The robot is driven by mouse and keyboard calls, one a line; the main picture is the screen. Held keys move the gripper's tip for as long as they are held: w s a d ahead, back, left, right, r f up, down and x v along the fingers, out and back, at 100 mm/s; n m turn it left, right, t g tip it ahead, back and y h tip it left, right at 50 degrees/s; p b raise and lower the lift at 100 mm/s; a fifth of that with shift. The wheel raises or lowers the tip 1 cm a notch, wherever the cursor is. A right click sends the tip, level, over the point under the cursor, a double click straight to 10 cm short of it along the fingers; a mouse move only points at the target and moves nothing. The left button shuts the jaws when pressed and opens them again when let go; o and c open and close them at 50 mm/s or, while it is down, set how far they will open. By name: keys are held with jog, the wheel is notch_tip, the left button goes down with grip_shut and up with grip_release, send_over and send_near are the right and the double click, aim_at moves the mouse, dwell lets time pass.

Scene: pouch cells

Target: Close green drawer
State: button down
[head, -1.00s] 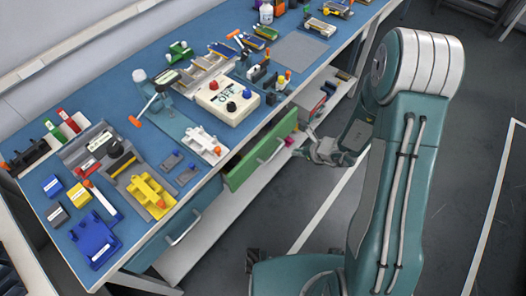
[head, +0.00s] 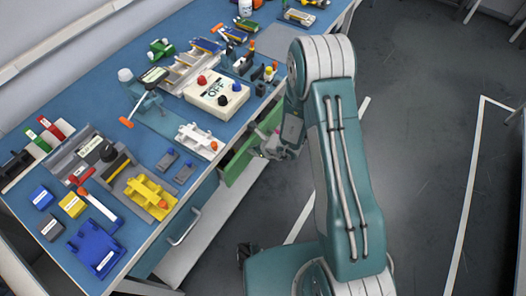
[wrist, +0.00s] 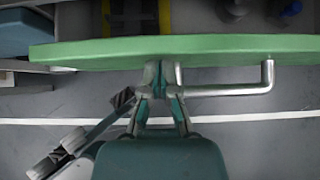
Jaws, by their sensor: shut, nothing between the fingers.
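The green drawer (head: 238,166) stands out from the front of the blue-topped workbench, partly open in the head view. My arm and gripper (head: 268,150) cover its right part there. In the wrist view the drawer's green front (wrist: 235,46) runs across the top as a long panel, with its metal handle (wrist: 235,90) on the near side. My gripper (wrist: 163,74) is shut and empty, at the left part of the handle and close against the green front. Whether it touches the front is hard to tell. The left end of the handle is hidden behind the fingers.
The workbench top (head: 105,122) holds yellow, blue and white fixtures and a white box marked OFF (head: 217,92). A blue drawer with a metal handle (head: 186,228) is nearer, below the bench. The grey floor (head: 415,130) to the right is clear.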

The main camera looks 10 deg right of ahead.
jog(key=shift+w+d+r, duration=0.1)
jog(key=shift+w+d, duration=0.1)
jog(key=shift+d, duration=0.3)
jog(key=shift+w+d, duration=0.15)
jog(key=shift+d, duration=0.3)
jog(key=a, duration=0.1)
jog(key=w+a, duration=0.1)
jog(key=a, duration=0.1)
jog(key=w+a, duration=0.1)
jog(key=a, duration=0.1)
jog(key=shift+w, duration=0.4)
jog(key=shift+w+d, duration=0.15)
jog(key=shift+d, duration=0.15)
jog(key=shift+a+r, duration=0.1)
